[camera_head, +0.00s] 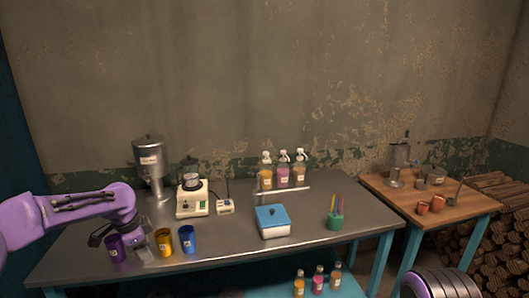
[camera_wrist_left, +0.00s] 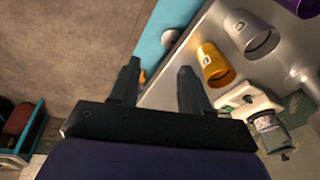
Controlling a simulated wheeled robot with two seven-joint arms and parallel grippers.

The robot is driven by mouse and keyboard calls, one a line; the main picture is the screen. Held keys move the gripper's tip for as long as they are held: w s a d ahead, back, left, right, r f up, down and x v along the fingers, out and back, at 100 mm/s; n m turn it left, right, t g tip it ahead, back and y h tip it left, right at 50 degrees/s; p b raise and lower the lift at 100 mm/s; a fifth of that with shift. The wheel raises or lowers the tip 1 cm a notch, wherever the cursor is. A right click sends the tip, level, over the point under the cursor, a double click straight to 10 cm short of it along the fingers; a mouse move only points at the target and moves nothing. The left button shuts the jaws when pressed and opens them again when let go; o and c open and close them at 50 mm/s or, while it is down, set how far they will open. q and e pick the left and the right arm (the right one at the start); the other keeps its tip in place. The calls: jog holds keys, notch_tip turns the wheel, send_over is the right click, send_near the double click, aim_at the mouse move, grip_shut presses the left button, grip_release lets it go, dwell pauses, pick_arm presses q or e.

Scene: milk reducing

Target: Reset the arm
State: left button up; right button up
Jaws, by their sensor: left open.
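My left gripper (camera_head: 98,238) hangs dark and small below my purple left arm, over the left end of the metal table. In the left wrist view its two dark fingers (camera_wrist_left: 158,70) stand apart with nothing between them. Near it are a purple cup (camera_head: 116,250), a silver cup (camera_head: 144,252), a yellow cup (camera_head: 163,242) and a blue cup (camera_head: 188,239). The wrist view shows the yellow cup (camera_wrist_left: 216,65) and silver cup (camera_wrist_left: 252,32) to the right of the fingers, apart from them. My right gripper is out of view.
The metal table (camera_head: 300,245) bears a blender (camera_head: 191,195), a steel dispenser (camera_head: 149,165), a blue-lidded box (camera_head: 272,220), a green pen holder (camera_head: 335,218) and pump bottles (camera_head: 283,175). A wooden table (camera_head: 465,198) stands right. Several small bottles (camera_head: 318,281) are below.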

pick_arm(q)
jog(key=d+f+n+t+h, duration=0.1)
jog(key=d+f+n+t, duration=0.3)
jog(key=d+f+n, duration=0.35)
jog(key=s+f+n+t+y+b, duration=0.1)
jog(key=s+f+n, duration=0.25)
jog(key=f, duration=0.25)
jog(key=s+f+n+b, duration=0.1)
jog(key=s+f+n, duration=0.25)
jog(key=f, duration=0.25)
jog(key=s+a+f+n+g+y+b, duration=0.1)
jog(key=s+f, duration=0.3)
jog(key=s, duration=0.8)
jog(key=s+a+f+n+g+y+b, duration=0.1)
jog(key=s+f, duration=0.4)
jog(key=s, duration=0.7)
jog(key=s+a+f+n+g+y+b, duration=0.1)
jog(key=s+f, duration=0.3)
jog(key=s, duration=0.8)
jog(key=shift+s+f+n+g+y, duration=0.2)
jog(key=shift+f+n+g+y, duration=0.1)
jog(key=shift+n+g+y, duration=0.35)
